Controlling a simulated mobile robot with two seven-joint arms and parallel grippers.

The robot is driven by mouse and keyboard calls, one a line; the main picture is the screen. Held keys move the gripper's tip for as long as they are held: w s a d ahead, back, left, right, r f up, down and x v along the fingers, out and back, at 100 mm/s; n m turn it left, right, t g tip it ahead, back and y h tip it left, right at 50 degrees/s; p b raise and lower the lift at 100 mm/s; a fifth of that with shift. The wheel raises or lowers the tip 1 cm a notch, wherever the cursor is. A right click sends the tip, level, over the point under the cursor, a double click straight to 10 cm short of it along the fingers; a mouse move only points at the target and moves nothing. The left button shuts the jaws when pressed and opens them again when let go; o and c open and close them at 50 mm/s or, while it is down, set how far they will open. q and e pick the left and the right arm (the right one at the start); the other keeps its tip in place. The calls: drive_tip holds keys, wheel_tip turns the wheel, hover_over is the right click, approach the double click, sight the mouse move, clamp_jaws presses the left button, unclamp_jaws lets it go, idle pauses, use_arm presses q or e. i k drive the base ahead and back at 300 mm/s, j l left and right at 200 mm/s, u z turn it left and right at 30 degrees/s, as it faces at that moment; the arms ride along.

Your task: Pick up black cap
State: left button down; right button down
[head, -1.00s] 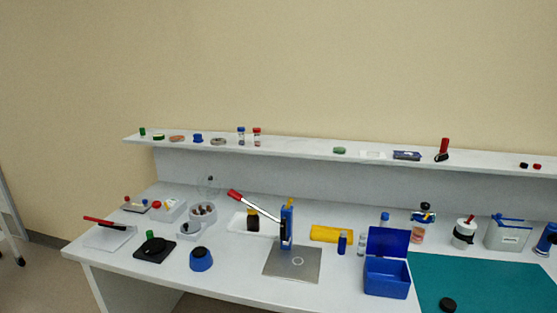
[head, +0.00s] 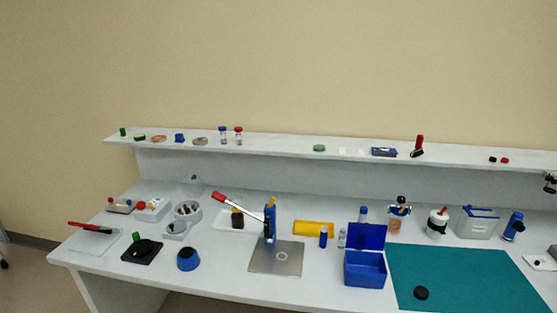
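A round black cap (head: 421,293) lies on the teal mat (head: 470,275), near the mat's front left corner. A much smaller black cap-like piece (head: 493,159) sits on the raised shelf at the right, beside a small red one. Neither of my grippers can be made out in the head view.
A blue open-lidded box (head: 365,268) stands just left of the mat. A metal plate with a red-handled press (head: 275,262) is further left. Bottles and a white container (head: 479,222) stand behind the mat. Most of the mat is clear. A dark object (head: 550,184) shows at the right edge.

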sight(420, 294)
drive_tip(key=z, duration=1.4)
